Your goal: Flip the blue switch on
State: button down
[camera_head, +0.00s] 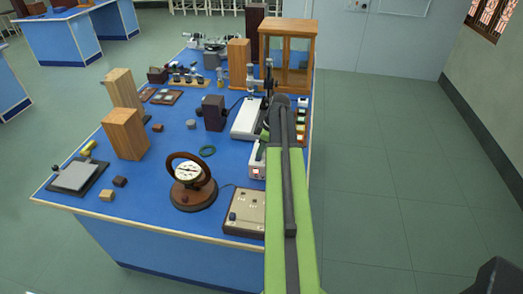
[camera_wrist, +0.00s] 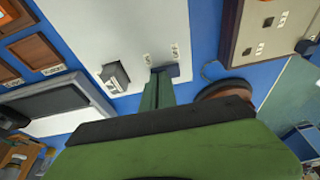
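A white box (camera_wrist: 100,30) fills the upper middle of the wrist view, with small printed labels and a grey-white rocker-like part (camera_wrist: 115,76) on its face. My gripper (camera_wrist: 165,74) reaches over this face just below the labels. Its green fingers look pressed together and hold nothing that I can see. A dark blue-grey piece at their end may be the tip or a switch; I cannot tell which. No clearly blue switch shows. In the head view a white box (camera_head: 257,166) is partly hidden by my green arm, which also hides my fingertips.
A beige control box (camera_head: 243,212) and a round dial meter (camera_head: 188,172) stand on the blue bench (camera_head: 165,225) left of my arm. Wooden blocks (camera_head: 124,134) and a glass-fronted wooden case (camera_head: 288,55) stand farther back.

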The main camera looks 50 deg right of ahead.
jog(key=shift+s+a, duration=0.3)
jog(key=shift+s, duration=0.15)
jog(key=shift+a+r, duration=0.1)
jog(key=shift+a, duration=0.3)
jog(key=shift+r+p, duration=0.1)
jog(key=shift+p, duration=0.2)
